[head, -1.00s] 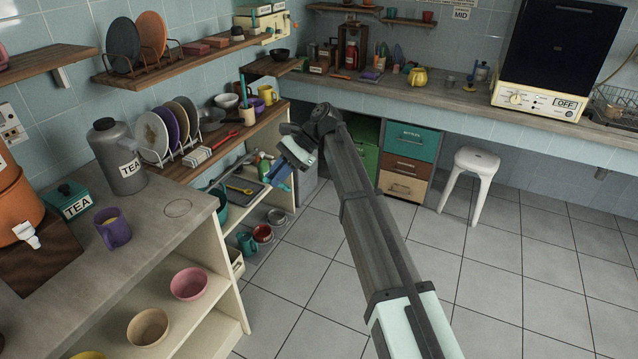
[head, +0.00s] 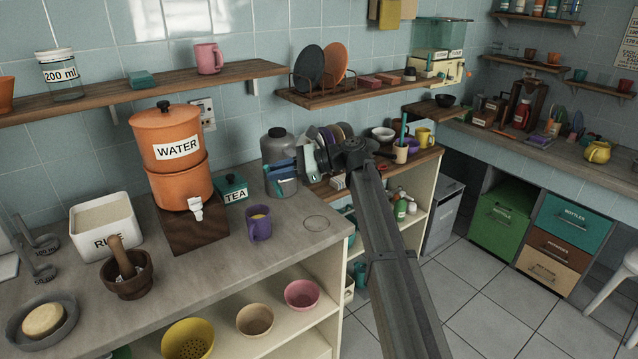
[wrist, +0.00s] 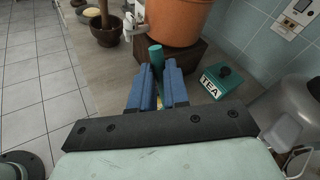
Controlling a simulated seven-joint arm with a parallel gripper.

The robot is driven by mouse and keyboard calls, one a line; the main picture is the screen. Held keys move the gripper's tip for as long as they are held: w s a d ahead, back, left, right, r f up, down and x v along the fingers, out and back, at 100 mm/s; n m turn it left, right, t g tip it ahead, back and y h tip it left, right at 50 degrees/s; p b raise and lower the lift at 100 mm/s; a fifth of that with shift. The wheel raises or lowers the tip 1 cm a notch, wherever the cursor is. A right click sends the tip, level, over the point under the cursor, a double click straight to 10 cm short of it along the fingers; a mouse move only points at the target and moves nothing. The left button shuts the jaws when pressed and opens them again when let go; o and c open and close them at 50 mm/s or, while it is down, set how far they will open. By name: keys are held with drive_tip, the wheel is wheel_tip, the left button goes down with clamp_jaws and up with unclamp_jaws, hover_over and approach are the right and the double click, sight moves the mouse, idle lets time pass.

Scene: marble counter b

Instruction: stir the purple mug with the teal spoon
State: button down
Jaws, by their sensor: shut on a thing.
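The purple mug (head: 259,224) stands upright on the grey counter in the head view, with something yellowish inside. The spoon's lower end is hidden, and the spoon does not stand out in the head view. The mug cannot be made out in the wrist view; a small yellowish patch shows between the fingers.
The orange WATER dispenser (head: 172,150) on its dark wooden stand (head: 193,235) and the teal TEA box (head: 231,188) stand close behind the mug. The grey canister (head: 279,147) is by my gripper. The counter right of the mug is bare around a drawn circle (head: 317,223).

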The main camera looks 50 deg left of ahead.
drive_tip(key=shift+s+a+f+g, duration=0.65)
drive_tip(key=shift+s+f, duration=0.7)
drive_tip(key=shift+s, duration=2.8)
drive_tip(key=w+a+f, duration=0.2)
drive_tip(key=w+f, duration=0.1)
drive_tip(key=f, duration=0.5)
drive_tip(key=shift+f, duration=0.25)
drive_tip(key=shift+d, duration=0.2)
